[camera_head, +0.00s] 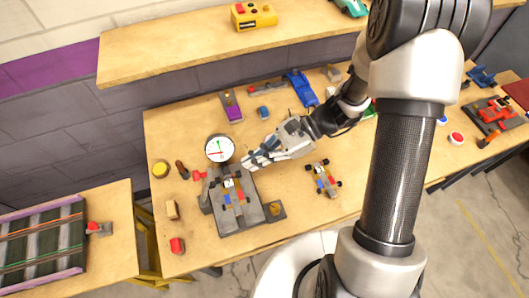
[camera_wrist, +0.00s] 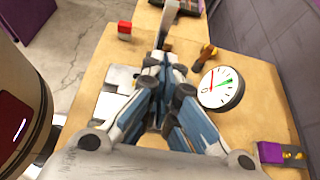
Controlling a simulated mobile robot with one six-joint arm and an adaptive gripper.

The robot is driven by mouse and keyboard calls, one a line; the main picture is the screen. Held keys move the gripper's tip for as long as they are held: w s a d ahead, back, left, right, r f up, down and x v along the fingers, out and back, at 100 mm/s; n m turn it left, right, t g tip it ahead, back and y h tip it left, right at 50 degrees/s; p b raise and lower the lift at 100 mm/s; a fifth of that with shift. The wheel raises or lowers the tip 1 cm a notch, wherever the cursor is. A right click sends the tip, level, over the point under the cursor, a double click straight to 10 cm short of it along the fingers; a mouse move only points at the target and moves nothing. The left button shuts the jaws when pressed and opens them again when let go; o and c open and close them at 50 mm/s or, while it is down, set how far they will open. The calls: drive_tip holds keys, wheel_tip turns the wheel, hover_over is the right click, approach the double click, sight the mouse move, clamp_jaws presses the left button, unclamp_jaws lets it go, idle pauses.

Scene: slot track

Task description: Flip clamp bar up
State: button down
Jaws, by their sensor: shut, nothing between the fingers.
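A dark grey fixture (camera_head: 255,212) sits on the wooden bench with a small car chassis (camera_head: 233,191) lying on it. A red piece (camera_head: 199,176) shows at its back left. The clamp bar is hard to pick out in the head view. In the wrist view a narrow grey bar (camera_wrist: 169,22) rises just beyond my fingertips; it may be the clamp bar, and I cannot tell its angle. My gripper (camera_head: 247,162) is shut and empty, above the fixture's back edge. It also shows in the wrist view (camera_wrist: 156,62), hiding most of the fixture.
A dial gauge (camera_head: 219,149) stands close to my fingertips, and also shows in the wrist view (camera_wrist: 221,87). A second chassis (camera_head: 323,179) lies right.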

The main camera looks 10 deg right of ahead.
sight(211, 172)
drive_tip(key=s+a+b, duration=0.1)
drive_tip(key=a, duration=0.6)
drive_tip(key=shift+s+f, duration=0.35)
drive_tip(key=shift+a, duration=0.15)
drive_tip(key=a, duration=0.1)
drive_tip(key=a+r+h+p, duration=0.1)
drive_tip(key=s+a+p, duration=0.1)
drive_tip(key=shift+a+r, duration=0.15)
drive_tip(key=shift+r, duration=0.25)
drive_tip(key=shift+w, duration=0.1)
